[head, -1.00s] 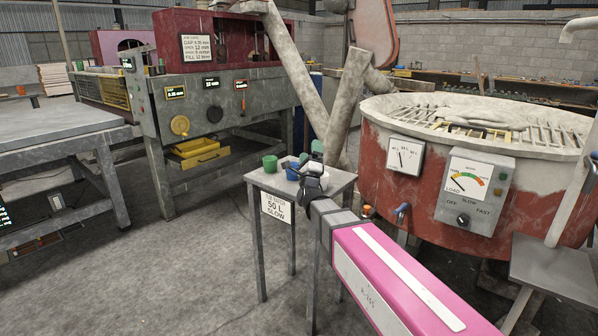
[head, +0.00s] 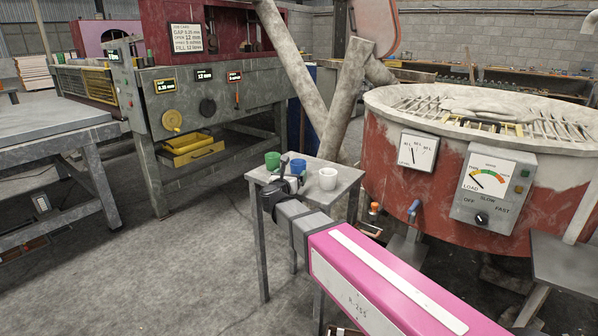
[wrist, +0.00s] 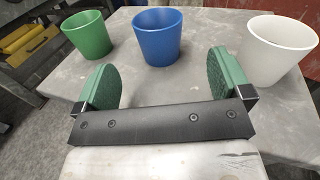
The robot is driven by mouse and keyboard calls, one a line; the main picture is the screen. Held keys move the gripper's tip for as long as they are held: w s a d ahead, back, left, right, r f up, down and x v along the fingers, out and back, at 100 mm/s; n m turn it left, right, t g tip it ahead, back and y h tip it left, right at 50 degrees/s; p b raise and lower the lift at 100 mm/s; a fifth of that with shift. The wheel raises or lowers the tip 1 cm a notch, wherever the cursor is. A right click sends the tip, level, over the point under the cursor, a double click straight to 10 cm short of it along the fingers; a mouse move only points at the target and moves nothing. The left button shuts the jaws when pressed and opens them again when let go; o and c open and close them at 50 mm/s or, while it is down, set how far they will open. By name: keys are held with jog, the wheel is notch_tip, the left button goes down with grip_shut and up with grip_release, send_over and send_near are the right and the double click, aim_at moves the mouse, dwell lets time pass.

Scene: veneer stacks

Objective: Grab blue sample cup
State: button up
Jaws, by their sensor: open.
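The blue sample cup (wrist: 160,37) stands upright on a small grey table, between a green cup (wrist: 88,36) and a white cup (wrist: 275,50). The blue cup also shows in the head view (head: 298,166), partly hidden by my gripper. My gripper (wrist: 166,82) is open and empty, its two green pads apart. In the wrist view the blue cup lies ahead of the gap between the pads, apart from them. In the head view my gripper (head: 283,183) is at the table's near left side.
The small grey table (head: 345,180) holds the cups close together. A red mixing drum (head: 400,190) with dials stands to the right. A grey machine (head: 215,95) with yellow trays stands behind left. Open floor (head: 200,260) lies to the left.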

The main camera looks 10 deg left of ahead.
aim_at(296, 166)
jog(key=w, duration=0.9)
jog(key=shift+d+r, duration=0.2)
jog(key=shift+r, duration=0.1)
jog(key=shift+c, duration=0.3)
jog(key=shift+s, duration=0.1)
jog(key=c, duration=0.9)
